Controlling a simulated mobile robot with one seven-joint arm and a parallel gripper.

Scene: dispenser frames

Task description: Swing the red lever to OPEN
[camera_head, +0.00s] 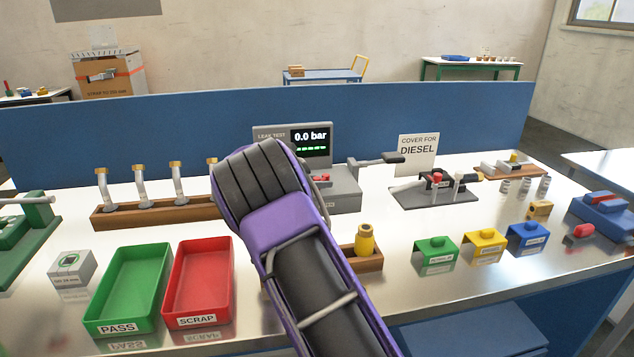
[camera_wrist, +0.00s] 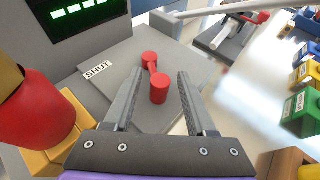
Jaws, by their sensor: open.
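The leak test unit (camera_head: 345,187) stands mid-bench, its screen reading 0.0 bar. The red lever (camera_wrist: 159,88) sits on the unit's grey base plate (camera_wrist: 185,68). It shows as two red cylinders joined by a short red link. In the head view a small red part of it (camera_head: 321,178) shows beside my arm. A SHUT label (camera_wrist: 97,70) lies to its left; no OPEN label is readable. My gripper (camera_wrist: 159,76) is open, one finger on each side of the nearer red cylinder. I cannot tell whether either finger touches it. My arm hides the gripper in the head view.
A large red rounded object (camera_wrist: 35,110) is close on the left in the wrist view. Green PASS (camera_head: 127,290) and red SCRAP (camera_head: 204,280) trays lie left of my arm. Several coloured blocks stand to the right.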

